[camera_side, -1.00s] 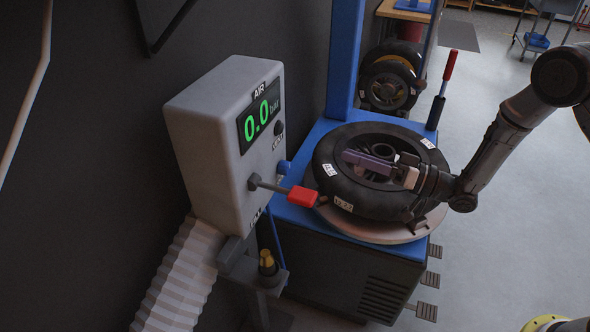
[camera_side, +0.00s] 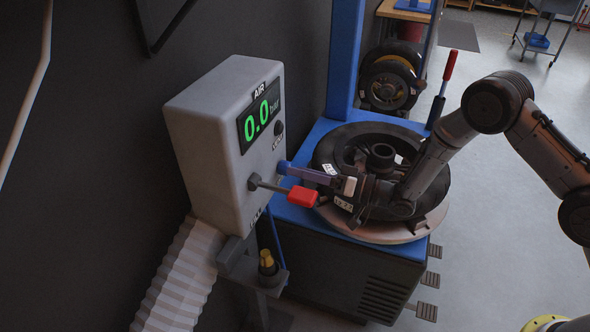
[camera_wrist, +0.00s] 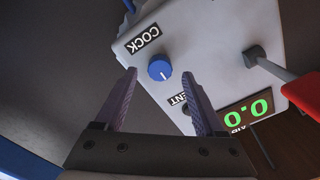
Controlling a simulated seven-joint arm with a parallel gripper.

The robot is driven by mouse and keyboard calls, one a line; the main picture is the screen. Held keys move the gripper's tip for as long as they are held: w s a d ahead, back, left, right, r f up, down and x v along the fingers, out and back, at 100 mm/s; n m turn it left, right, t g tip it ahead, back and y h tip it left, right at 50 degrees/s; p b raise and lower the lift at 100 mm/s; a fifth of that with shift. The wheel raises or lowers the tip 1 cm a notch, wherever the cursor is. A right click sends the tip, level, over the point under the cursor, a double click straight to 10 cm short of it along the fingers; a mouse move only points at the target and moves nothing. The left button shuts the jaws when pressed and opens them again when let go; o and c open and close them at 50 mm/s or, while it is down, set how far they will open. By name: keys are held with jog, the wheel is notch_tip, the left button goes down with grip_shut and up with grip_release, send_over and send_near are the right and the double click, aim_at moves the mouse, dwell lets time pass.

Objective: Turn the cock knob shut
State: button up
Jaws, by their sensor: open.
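The blue cock knob (camera_wrist: 160,69) sits on the grey air box below the "COCK" label, with a pale mark on its face. In the side view the knob (camera_side: 282,167) shows at the box's right side, beside my fingertips. My gripper (camera_side: 292,171) is level, open and empty, pointing at the box. In the wrist view the knob appears between the two purple fingertips of my gripper (camera_wrist: 160,76), and seems a little beyond them. Whether they touch it I cannot tell.
A lever with a red handle (camera_side: 303,196) sticks out from the box just below my fingers in the side view. The display (camera_side: 259,116) reads 0.0 bar. A tyre (camera_side: 350,140) lies on the turntable beneath my arm. A brass fitting (camera_side: 267,262) stands below the box.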

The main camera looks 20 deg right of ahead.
jog(key=shift+x, duration=1.15)
grip_shut()
